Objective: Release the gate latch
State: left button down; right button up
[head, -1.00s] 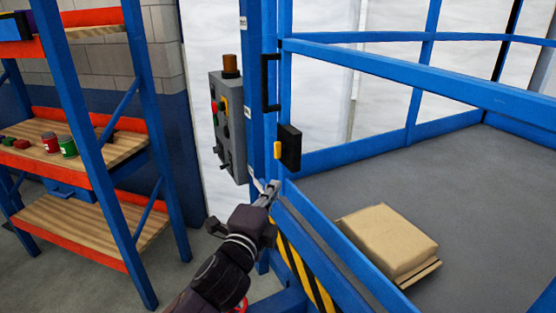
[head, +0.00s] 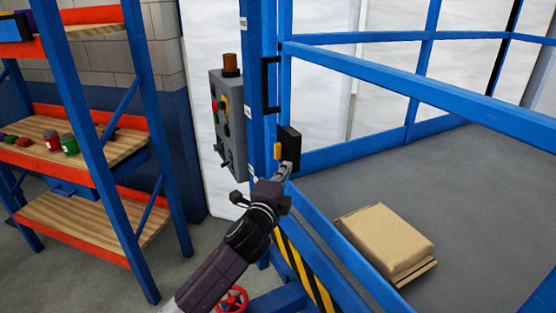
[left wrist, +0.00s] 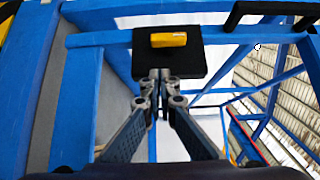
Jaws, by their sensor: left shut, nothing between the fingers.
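The gate latch is a black box (head: 291,146) with a yellow tab (head: 278,151) on the blue gate post. In the left wrist view the black box (left wrist: 168,62) and its yellow tab (left wrist: 168,40) are straight ahead. My left gripper (head: 285,169) is shut and empty, just below the yellow tab at the lower edge of the box. In the left wrist view its fingertips (left wrist: 159,74) overlap the lower part of the box; I cannot tell whether they touch it. My right gripper is not in view.
A black handle (head: 265,84) sits on the post above the latch. A grey control box (head: 229,120) with buttons and an orange lamp is to the left. A cardboard box (head: 388,240) lies on the platform behind the blue rails. Shelving (head: 90,225) stands at the left.

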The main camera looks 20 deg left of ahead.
aim_at(280, 150)
pick_arm(q)
jog(key=shift+w+a+p, duration=0.7)
jog(key=shift+w+a, duration=0.7)
jog(key=shift+w, duration=0.05)
